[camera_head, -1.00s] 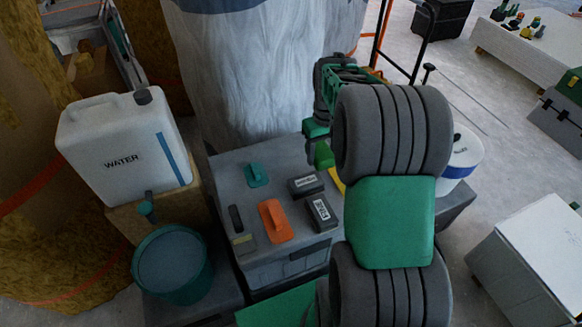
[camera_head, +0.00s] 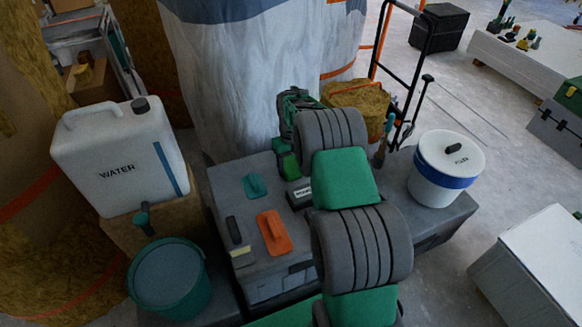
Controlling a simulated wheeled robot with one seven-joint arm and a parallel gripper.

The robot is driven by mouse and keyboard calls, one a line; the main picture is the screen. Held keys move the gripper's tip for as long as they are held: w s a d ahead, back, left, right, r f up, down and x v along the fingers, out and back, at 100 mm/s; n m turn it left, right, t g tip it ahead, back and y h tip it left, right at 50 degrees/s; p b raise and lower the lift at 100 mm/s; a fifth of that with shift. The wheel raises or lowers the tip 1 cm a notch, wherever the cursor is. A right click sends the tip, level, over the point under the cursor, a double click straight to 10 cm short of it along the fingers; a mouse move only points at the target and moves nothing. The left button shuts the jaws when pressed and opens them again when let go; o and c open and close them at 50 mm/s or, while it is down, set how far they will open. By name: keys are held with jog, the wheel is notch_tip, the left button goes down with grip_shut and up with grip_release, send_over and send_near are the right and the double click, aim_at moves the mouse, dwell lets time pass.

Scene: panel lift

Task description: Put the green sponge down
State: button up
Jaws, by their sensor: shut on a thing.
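The green sponge (camera_head: 289,166) is a bright green block at the far edge of the grey toolbox top (camera_head: 228,183). My gripper (camera_head: 282,147) is shut on it from above. My arm comes in from the bottom right and covers part of the toolbox top. I cannot tell whether the sponge touches the toolbox top or hangs just over it.
On the toolbox are a teal float (camera_head: 255,186), an orange float (camera_head: 274,234), a dark labelled block (camera_head: 299,196) and a dark-handled tool (camera_head: 236,231). A water canister (camera_head: 118,168) and teal bucket (camera_head: 170,278) stand left. A white bucket (camera_head: 446,175) stands right.

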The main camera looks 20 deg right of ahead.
aim_at(291, 165)
jog(key=o, duration=1.2)
notch_tip(291, 165, up, 12)
jog(key=p, duration=0.2)
jog(key=s+a+r, duration=0.5)
jog(key=s+r, duration=0.1)
jog(key=s+a+t, duration=0.1)
jog(key=s+a, duration=0.2)
jog(key=s, duration=0.7)
jog(key=s+a+t, duration=0.1)
jog(key=s+a, duration=0.3)
jog(key=s, duration=0.7)
jog(key=shift+a+f, duration=0.2)
jog(key=shift+r, duration=0.1)
